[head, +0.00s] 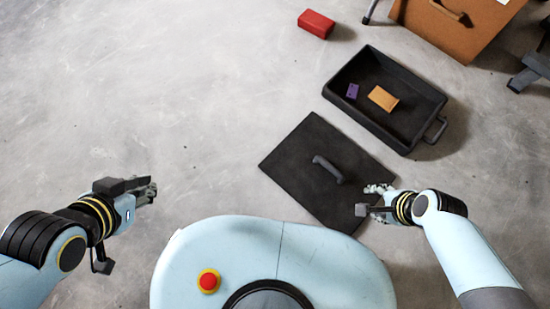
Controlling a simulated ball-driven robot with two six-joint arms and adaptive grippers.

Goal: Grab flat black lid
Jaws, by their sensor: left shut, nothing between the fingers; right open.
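The flat black lid (298,152) lies on the grey floor ahead and to the right of my base. It has a raised dark handle (327,169) near its middle. My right gripper (372,189) is over the lid's right edge, to the right of the handle and apart from it. It is open and empty. My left gripper (153,190) is far to the left of the lid, over bare floor. It is shut with nothing in it.
An open black tank (428,95) stands behind the lid, holding a purple block (352,91) and an orange block (382,98). A red block (316,24) lies on the floor at the back. The floor at left is clear.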

